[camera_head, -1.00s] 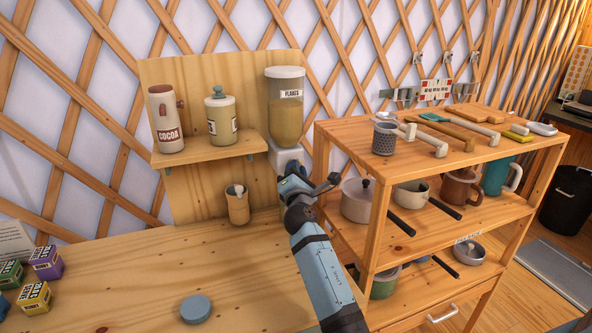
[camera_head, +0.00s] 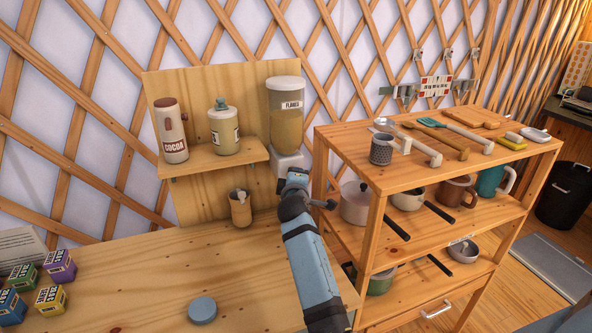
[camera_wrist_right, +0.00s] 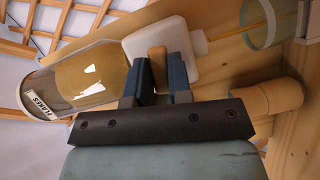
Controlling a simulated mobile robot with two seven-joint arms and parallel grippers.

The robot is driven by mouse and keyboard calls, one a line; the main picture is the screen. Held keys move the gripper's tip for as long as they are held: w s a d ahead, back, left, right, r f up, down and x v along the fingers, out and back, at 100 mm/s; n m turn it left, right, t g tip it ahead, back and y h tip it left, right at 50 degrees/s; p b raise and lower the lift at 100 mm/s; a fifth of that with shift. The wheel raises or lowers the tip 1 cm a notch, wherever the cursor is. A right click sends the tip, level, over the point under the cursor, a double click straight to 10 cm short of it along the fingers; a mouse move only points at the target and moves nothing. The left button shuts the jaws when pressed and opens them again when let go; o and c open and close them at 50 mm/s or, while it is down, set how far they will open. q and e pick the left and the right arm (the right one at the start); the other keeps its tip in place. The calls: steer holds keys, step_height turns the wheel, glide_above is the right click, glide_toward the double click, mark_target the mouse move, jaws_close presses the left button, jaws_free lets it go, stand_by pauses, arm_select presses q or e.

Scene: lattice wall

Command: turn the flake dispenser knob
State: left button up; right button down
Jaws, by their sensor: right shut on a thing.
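The flake dispenser (camera_head: 286,115) is a clear container with a grey lid and tan flakes, labelled FLAKES, above a white base (camera_head: 289,160) beside the wooden shelf board. In the right wrist view the dispenser (camera_wrist_right: 92,80) appears tilted. Its small wooden knob (camera_wrist_right: 158,60) sticks out from the white base (camera_wrist_right: 177,52). My right gripper (camera_wrist_right: 160,75) has its two dark fingers on either side of the knob and is shut on it. In the head view my right gripper (camera_head: 296,176) covers the knob. My left gripper is in neither view.
A cocoa canister (camera_head: 170,130) and a lidded jar (camera_head: 223,131) stand on the wall shelf (camera_head: 215,160). A wooden cup (camera_head: 241,208) is below. Small tea boxes (camera_head: 52,297) and a blue disc (camera_head: 202,310) lie on the counter. A wooden rack (camera_head: 375,240) stands close right.

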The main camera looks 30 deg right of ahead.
arm_select(q)
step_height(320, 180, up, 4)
steer(key=p, duration=0.3)
arm_select(e)
steer(key=m+g+y, duration=0.1)
steer(key=m, duration=0.2)
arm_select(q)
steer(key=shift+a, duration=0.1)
arm_select(e)
steer(key=shift+y, duration=0.3)
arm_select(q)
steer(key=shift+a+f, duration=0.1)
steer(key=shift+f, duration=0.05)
arm_select(e)
steer(key=c, duration=1)
jaws_free()
steer(key=shift+c, duration=0.2)
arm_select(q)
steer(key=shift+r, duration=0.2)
